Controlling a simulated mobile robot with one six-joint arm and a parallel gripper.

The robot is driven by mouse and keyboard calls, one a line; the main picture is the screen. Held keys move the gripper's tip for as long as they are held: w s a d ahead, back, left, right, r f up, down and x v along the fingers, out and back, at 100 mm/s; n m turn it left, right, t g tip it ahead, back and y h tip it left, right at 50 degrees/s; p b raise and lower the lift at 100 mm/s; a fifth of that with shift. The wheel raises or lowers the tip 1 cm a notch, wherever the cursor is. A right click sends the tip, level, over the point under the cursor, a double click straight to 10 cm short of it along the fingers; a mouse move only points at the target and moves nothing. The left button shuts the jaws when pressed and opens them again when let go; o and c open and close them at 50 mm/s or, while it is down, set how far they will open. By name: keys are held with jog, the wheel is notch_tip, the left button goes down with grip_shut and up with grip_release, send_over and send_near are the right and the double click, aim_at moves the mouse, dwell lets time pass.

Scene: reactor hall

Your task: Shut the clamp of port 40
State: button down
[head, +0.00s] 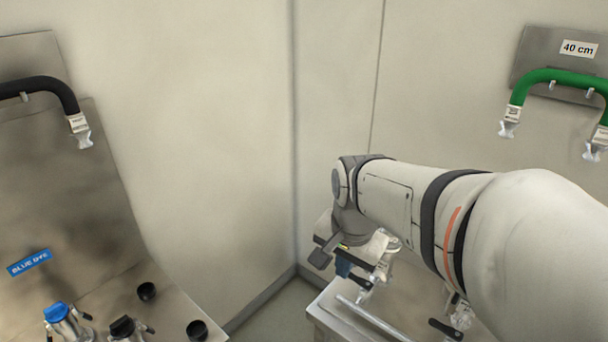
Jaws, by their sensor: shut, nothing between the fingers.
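My gripper (321,257) hangs at the end of my arm above the left part of the right-hand steel bench (322,312). Its fingers look dark and closed, with nothing seen between them. Just right of it is a pale metal fitting (380,246) with dark lever-like parts and a bit of blue below. Another fitting with a black handle (446,329) shows at the lower right, partly behind my arm. No number 40 is readable on any port; the clamp's state cannot be told.
A green hose (562,77) hangs on a wall plate labelled "40 cm" (579,49). At left are a black hose (45,84), a "BLUE DYE" label (29,262), a blue-capped port (57,313), a black-capped port (122,328) and black cups (147,291). A floor gap separates the benches.

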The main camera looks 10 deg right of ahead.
jog(key=w+d+r+m+g+p, duration=0.25)
jog(key=w+d+m+p, duration=0.2)
jog(key=w+m, duration=1.05)
jog(key=s+f+m+b, duration=0.1)
jog(key=s+f+b, duration=0.1)
jog(key=s+d+f+m+b, duration=0.1)
jog(key=f+b, duration=0.1)
jog(key=f, duration=0.1)
jog(key=s+d+f+m+b, duration=0.1)
jog(key=s+f+m+b, duration=0.1)
jog(key=f+b, duration=0.1)
jog(key=shift+s+d+t, duration=0.1)
jog(key=shift+s+t, duration=0.15)
jog(key=shift+s, duration=0.05)
jog(key=shift+s+d, duration=1.25)
jog(key=shift+d, duration=4.25)
notch_tip(320, 180, up, 7)
jog(key=a+p, duration=0.1)
jog(key=p, duration=0.4)
jog(key=shift+s, duration=0.25)
